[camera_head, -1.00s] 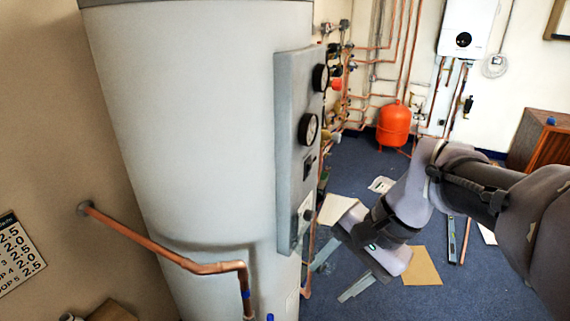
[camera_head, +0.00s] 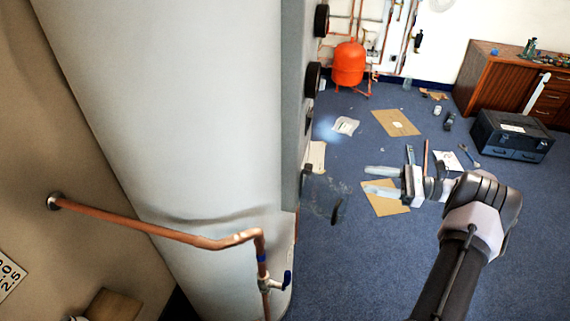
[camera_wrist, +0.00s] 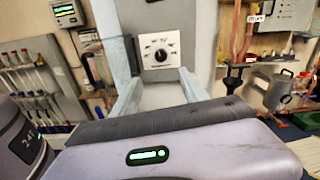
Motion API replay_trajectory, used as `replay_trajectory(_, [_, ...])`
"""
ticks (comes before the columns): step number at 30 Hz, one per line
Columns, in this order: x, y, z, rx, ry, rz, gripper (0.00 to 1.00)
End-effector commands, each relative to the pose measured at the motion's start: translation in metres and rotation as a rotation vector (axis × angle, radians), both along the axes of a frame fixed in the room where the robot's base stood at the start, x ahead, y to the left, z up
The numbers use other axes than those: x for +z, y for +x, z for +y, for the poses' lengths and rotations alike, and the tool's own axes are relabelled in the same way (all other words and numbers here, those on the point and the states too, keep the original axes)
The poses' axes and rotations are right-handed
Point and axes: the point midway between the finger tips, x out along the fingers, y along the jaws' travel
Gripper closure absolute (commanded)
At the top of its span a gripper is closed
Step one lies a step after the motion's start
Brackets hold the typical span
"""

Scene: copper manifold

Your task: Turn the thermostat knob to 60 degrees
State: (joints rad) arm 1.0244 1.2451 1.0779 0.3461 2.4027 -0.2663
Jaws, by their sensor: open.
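The thermostat knob (camera_wrist: 161,55) is a small black knob on a square white dial plate (camera_wrist: 146,42) with markings around it. In the wrist view it faces me straight on, centred beyond my fingers, and the dial figures are too small to read. The plate sits on a grey panel (camera_wrist: 192,20). In the head view that panel (camera_head: 292,110) is seen nearly edge-on, so the dial face is hidden there. My gripper (camera_head: 366,179) is open and empty, its fingers pointing left towards the panel with a clear gap. The fingers (camera_wrist: 160,88) frame the space below the knob in the wrist view.
A large pale tank (camera_head: 170,110) fills the left, with a copper pipe (camera_head: 160,231) across its front. A red vessel (camera_head: 348,63), a black toolbox (camera_head: 510,135) and a wooden cabinet (camera_head: 490,75) stand further back. Cardboard and tools lie on the blue floor.

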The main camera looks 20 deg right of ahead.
Motion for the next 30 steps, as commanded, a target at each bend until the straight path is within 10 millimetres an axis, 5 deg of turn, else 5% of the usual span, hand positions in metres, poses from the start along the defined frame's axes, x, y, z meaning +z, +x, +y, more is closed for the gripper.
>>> replay_trajectory(5, [-0.003,0.010,0.013,-0.006,0.010,-0.002,0.48])
replay_trajectory(18, [-0.006,0.079,0.117,-0.003,0.008,0.000,0.48])
replay_trajectory(30, [-0.003,0.097,0.143,-0.006,0.007,0.000,0.48])
